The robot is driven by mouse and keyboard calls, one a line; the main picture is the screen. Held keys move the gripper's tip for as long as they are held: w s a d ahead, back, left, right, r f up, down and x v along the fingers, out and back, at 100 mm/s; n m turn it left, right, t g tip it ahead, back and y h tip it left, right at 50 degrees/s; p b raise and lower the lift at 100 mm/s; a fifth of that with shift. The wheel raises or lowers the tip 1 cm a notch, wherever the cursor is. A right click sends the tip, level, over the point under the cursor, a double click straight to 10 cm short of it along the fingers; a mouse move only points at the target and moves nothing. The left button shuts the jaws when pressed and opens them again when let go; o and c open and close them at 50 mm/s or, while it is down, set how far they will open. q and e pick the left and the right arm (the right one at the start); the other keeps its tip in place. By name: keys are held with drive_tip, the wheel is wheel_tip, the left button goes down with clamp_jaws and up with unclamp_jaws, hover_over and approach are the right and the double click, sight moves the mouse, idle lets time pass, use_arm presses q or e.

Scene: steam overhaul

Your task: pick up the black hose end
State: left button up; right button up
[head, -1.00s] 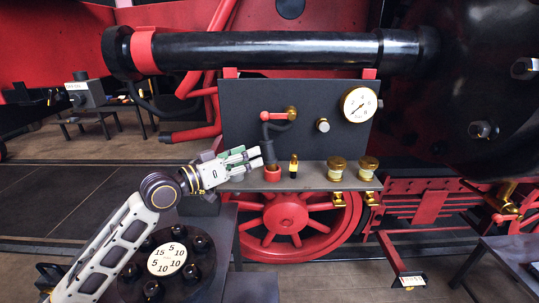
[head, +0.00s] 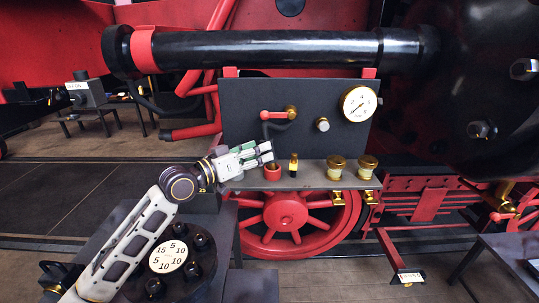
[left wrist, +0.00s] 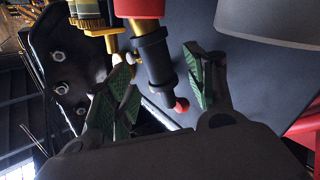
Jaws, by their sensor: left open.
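In the left wrist view, the black hose end (left wrist: 152,66) lies between the two green-padded fingers of my left gripper (left wrist: 158,57), with gaps on both sides. The fingers are open. My right gripper is not in view.
The grey shelf (head: 308,180) also carries a small brass-and-black bottle (head: 293,165) and two brass jars (head: 336,168), close right of the gripper. The panel (head: 240,110) stands behind, with a red-handled valve (head: 274,115) above and a gauge (head: 358,104).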

use_arm(q)
drive_tip(key=p+x, duration=0.1)
drive_tip(key=x, duration=0.1)
drive_tip(key=shift+w+d+r, duration=0.15)
drive_tip(key=shift+d+r, duration=0.05)
drive_tip(key=shift+d, duration=0.05)
drive_tip(key=shift+x, duration=0.9)
drive_tip(key=shift+f, duration=0.1)
clamp_jaws()
